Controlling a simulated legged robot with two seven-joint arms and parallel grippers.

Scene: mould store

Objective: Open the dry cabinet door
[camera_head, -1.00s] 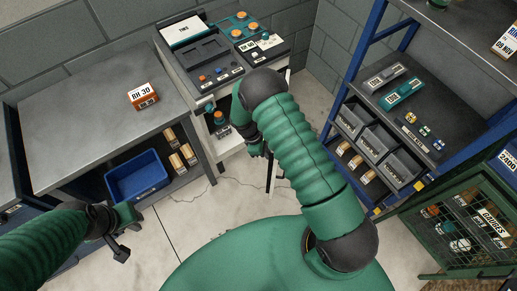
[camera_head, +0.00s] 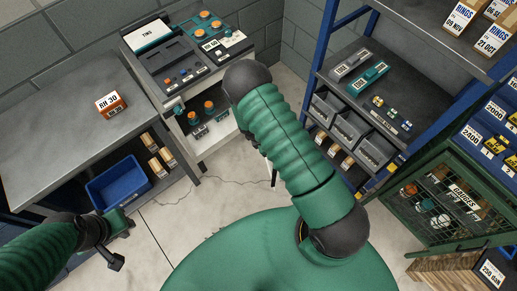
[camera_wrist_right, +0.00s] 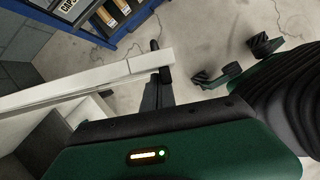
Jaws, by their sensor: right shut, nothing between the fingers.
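The white dry cabinet (camera_head: 187,147) stands at the back, left of my right arm, in the head view. Its front is open and several orange-topped items show inside. A white strip, seemingly its door (camera_head: 265,166), stands out to the right, mostly hidden behind my arm. In the right wrist view a long pale door edge (camera_wrist_right: 90,83) runs up to my right gripper (camera_wrist_right: 158,82), which is shut and empty beside its end. Whether they touch is unclear. My left gripper (camera_head: 122,238) is open and empty over the floor, well away from the cabinet.
A grey bench (camera_head: 60,120) with a blue bin (camera_head: 118,185) below stands left. A blue rack (camera_head: 318,65) with grey bins stands right, by a green mesh cage (camera_head: 440,205).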

